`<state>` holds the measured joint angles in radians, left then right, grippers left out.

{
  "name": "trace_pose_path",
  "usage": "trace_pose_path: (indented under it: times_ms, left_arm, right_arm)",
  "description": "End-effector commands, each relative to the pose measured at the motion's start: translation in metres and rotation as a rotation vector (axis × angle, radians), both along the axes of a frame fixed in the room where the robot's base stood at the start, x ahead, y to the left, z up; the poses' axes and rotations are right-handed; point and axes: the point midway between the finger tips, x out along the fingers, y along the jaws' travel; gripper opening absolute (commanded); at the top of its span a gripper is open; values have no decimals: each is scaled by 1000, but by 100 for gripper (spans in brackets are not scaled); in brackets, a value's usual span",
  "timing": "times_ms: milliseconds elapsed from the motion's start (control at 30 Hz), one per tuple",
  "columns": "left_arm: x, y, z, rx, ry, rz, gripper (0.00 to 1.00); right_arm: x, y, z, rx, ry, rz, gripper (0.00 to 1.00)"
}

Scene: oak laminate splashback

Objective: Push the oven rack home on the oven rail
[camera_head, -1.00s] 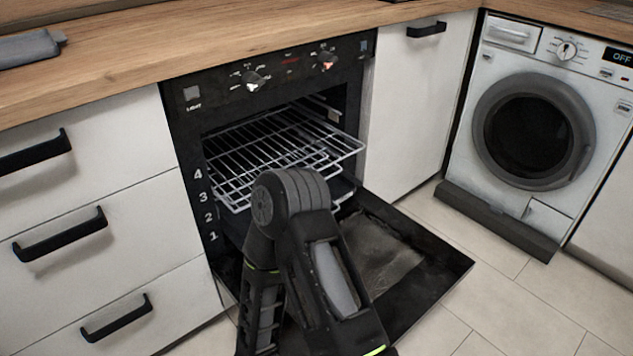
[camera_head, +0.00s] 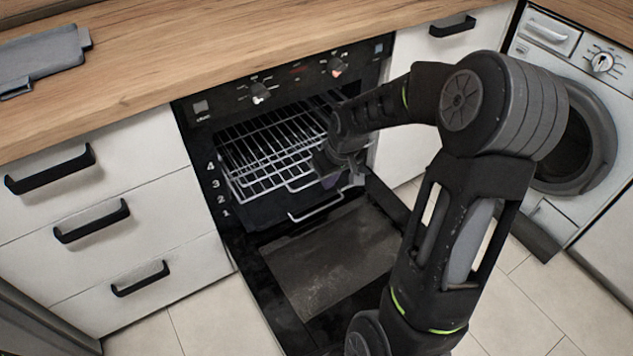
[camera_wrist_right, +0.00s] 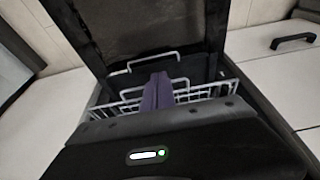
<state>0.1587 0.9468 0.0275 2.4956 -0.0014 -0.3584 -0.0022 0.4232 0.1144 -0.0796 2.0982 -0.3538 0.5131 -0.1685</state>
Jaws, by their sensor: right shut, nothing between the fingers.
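The wire oven rack (camera_head: 262,150) lies in the open oven, near the level marked 4, and its right side is hidden behind my arm. A wire loop shows at its front, and another bent wire lies lower by the door hinge. The rack's wires also show in the right wrist view (camera_wrist_right: 205,91). My right gripper (camera_head: 328,180) is at the rack's front right. Its purple fingers (camera_wrist_right: 157,92) are shut and empty, in front of the rack wires; contact cannot be told. The oven rail is not clearly visible. My left gripper is out of view.
The oven door (camera_head: 330,262) hangs open below the rack. White drawers (camera_head: 100,215) with black handles stand at left, and a washing machine (camera_head: 565,150) at right, partly behind my arm. The wooden worktop (camera_head: 200,60) is above.

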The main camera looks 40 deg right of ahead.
Motion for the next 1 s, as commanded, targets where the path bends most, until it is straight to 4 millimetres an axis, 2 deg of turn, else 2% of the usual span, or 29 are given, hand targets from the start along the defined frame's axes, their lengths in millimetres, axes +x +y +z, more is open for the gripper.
trace_pose_path:
  times_ms: [167, 367, 800, 1000]
  left_arm:
    - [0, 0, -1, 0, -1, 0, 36]
    - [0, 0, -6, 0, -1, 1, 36]
    - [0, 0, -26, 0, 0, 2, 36]
    - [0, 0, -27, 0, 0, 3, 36]
  right_arm:
    - [1, 1, -3, 1, 0, 0, 0]
    - [5, 0, -20, 2, 2, 0, 0]
    - [29, -2, -102, 2, 3, 1, 0]
    - [59, -6, -98, 1, -2, 0, 0]
